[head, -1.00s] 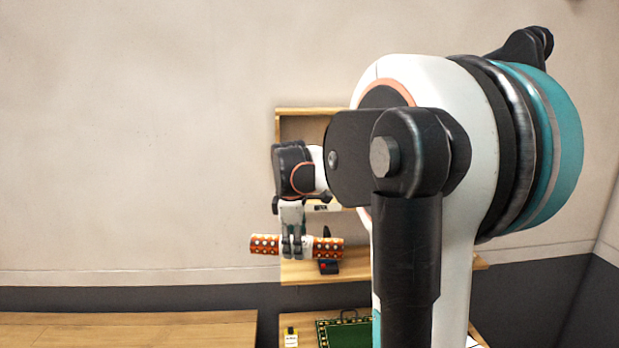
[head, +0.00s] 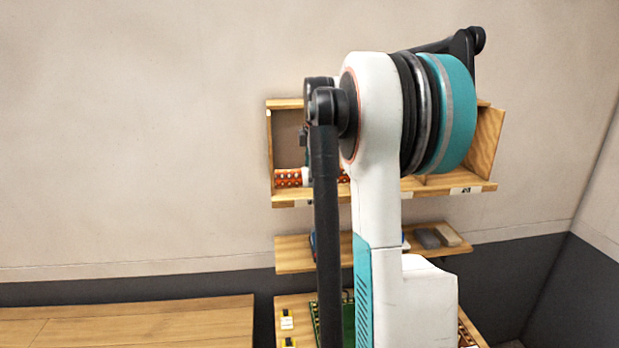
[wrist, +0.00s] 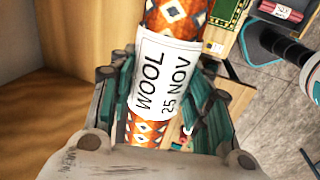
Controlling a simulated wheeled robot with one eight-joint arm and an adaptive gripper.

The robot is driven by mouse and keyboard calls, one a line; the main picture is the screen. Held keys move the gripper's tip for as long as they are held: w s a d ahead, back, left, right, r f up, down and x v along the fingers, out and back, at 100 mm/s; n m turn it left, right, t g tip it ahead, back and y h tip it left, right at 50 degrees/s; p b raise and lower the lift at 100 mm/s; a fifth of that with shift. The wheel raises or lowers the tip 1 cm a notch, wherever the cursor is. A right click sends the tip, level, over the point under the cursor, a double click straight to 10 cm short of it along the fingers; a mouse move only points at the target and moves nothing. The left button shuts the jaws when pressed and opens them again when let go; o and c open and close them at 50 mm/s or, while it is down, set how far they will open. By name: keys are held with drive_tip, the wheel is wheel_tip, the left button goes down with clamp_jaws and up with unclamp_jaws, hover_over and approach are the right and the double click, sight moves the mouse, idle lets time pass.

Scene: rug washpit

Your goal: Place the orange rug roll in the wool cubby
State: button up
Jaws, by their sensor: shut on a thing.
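The orange rug roll (head: 288,178) with white spots shows at the left compartment (head: 269,150) of the wooden wall unit, just above its front lip. I cannot tell whether it is inside the compartment or in front of it. In the wrist view the roll (wrist: 181,15) has an orange diamond pattern and a white tag (wrist: 165,75) reading "WOOL 25 NOV". My gripper (wrist: 160,100) is shut around the roll at the tag. My arm hides the gripper and the roll's middle in the head view. The compartment labels are too small to read there.
A lower shelf (head: 295,254) under the unit carries grey and tan blocks (head: 437,237). Below it is a table (head: 290,305) with a green board (head: 347,310). A bare wooden bench (head: 120,322) stands left. In the wrist view, wooden panels (wrist: 60,115) are close at left.

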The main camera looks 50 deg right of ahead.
drive_tip(key=w+d+f+p, duration=0.1)
drive_tip(key=w+d, duration=0.1)
drive_tip(key=w+d+p, duration=0.1)
drive_tip(key=w+d, duration=0.1)
drive_tip(key=w, duration=0.1)
drive_tip(key=w+d+f+p, duration=0.1)
drive_tip(key=w+d, duration=0.1)
drive_tip(key=shift+w+d+f, duration=0.3)
drive_tip(key=shift+w, duration=0.1)
drive_tip(key=shift+s+a+f, duration=0.1)
drive_tip(key=shift+s+f, duration=0.05)
drive_tip(key=shift+f, duration=0.35)
drive_tip(key=shift+a+p+x, duration=0.1)
drive_tip(key=shift+p+x, duration=0.3)
drive_tip(key=shift+x, duration=0.45)
drive_tip(key=shift+a+p+x, duration=0.15)
drive_tip(key=shift+p+x, duration=0.2)
drive_tip(key=shift+x, duration=0.55)
drive_tip(key=shift+s+d+f, duration=0.1)
drive_tip(key=shift+d+f, duration=0.05)
drive_tip(key=o, duration=1.3)
drive_tip(key=b+v, duration=0.2)
drive_tip(key=v, duration=1)
